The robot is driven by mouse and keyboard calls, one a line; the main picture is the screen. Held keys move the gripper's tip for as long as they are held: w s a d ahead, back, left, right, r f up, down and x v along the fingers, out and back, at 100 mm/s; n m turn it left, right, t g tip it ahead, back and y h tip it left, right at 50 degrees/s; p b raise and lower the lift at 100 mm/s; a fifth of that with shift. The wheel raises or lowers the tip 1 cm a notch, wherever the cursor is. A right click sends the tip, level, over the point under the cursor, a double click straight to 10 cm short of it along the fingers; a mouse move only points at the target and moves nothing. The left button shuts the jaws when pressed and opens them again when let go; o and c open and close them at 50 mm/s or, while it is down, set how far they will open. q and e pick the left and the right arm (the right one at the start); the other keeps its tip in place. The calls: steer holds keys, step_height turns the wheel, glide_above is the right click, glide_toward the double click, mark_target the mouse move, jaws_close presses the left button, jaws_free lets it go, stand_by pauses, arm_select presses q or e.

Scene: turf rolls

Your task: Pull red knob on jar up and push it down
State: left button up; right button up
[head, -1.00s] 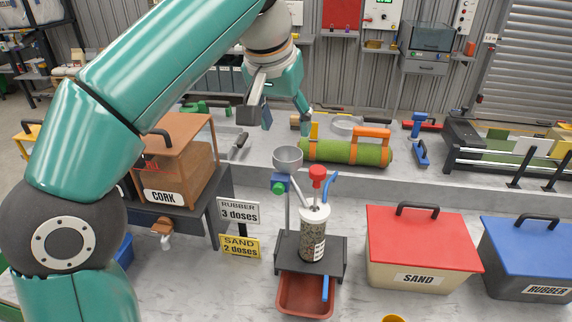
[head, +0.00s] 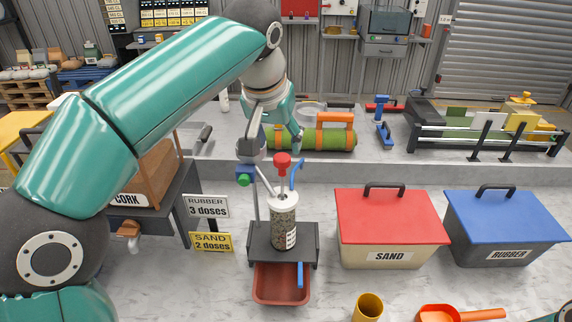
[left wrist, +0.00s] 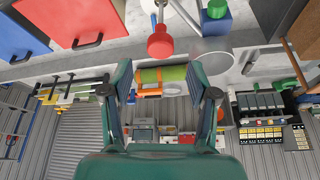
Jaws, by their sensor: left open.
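The clear jar (head: 283,222) with grey granules stands upright on a dark stand (head: 262,238). Its red knob (head: 282,162) sits on top, and a blue lever (head: 296,174) is beside it. My left gripper (head: 272,142) is open and empty, above and behind the jar, close to the knob in the picture. In the left wrist view the red knob (left wrist: 160,44) shows beyond the gap between the open fingers (left wrist: 163,82), with nothing between them.
A red tray (head: 281,284) lies below the stand. The red-lidded sand box (head: 390,215) and blue-lidded rubber box (head: 508,213) stand to the right. The cork box (head: 150,190) is left, with dose signs (head: 208,207) nearby. A turf roll (head: 318,140) lies behind. An orange scoop (head: 440,313) is in front.

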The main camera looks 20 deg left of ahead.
mark_target(282, 157)
arm_select(q)
steer(key=x, duration=0.7)
steer(key=shift+w+f, duration=0.15)
steer(key=shift+f, duration=0.1)
steer(key=shift+c, duration=0.3)
jaws_close()
